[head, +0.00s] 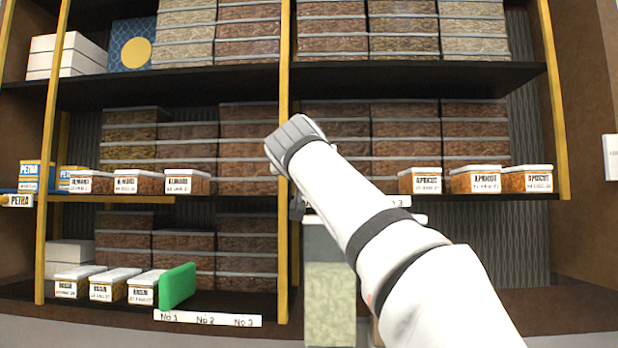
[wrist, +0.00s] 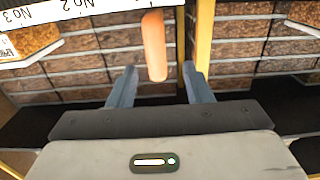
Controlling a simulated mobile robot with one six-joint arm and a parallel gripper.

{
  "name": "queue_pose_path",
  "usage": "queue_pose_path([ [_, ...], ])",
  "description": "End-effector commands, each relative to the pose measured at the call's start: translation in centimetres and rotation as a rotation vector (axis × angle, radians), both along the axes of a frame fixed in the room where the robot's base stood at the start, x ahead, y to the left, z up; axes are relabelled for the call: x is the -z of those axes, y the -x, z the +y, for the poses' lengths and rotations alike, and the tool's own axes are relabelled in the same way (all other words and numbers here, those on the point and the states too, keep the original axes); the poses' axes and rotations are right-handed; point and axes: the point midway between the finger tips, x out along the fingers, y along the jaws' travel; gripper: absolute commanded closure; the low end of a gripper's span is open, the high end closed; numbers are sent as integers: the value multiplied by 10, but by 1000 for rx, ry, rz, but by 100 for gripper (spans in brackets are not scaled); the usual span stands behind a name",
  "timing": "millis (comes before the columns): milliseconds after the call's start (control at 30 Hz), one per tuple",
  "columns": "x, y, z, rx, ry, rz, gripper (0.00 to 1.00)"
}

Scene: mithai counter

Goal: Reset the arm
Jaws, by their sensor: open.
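My gripper (wrist: 158,72) is open in the wrist view, its two blue-grey fingers well apart. An upright orange piece (wrist: 154,45) shows between and beyond the fingertips, apart from both; its exact distance cannot be told. In the head view my white arm (head: 345,195) reaches up and left across the middle of the shelves. The arm's own body mostly hides the gripper there, and the orange piece is not visible.
A green divider (head: 177,286) stands on the lower shelf beside white-lidded boxes (head: 114,284). Labelled boxes line the middle shelf (head: 348,184) on both sides of the arm. A yellow post (head: 284,90) rises close to the arm; it also shows in the wrist view (wrist: 204,40).

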Motion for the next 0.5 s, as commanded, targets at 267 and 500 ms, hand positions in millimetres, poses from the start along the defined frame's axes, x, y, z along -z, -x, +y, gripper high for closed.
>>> queue_pose_path([
  [267, 0, 17, 0, 0, 0, 0, 55],
  [500, 0, 17, 0, 1, 0, 0, 55],
])
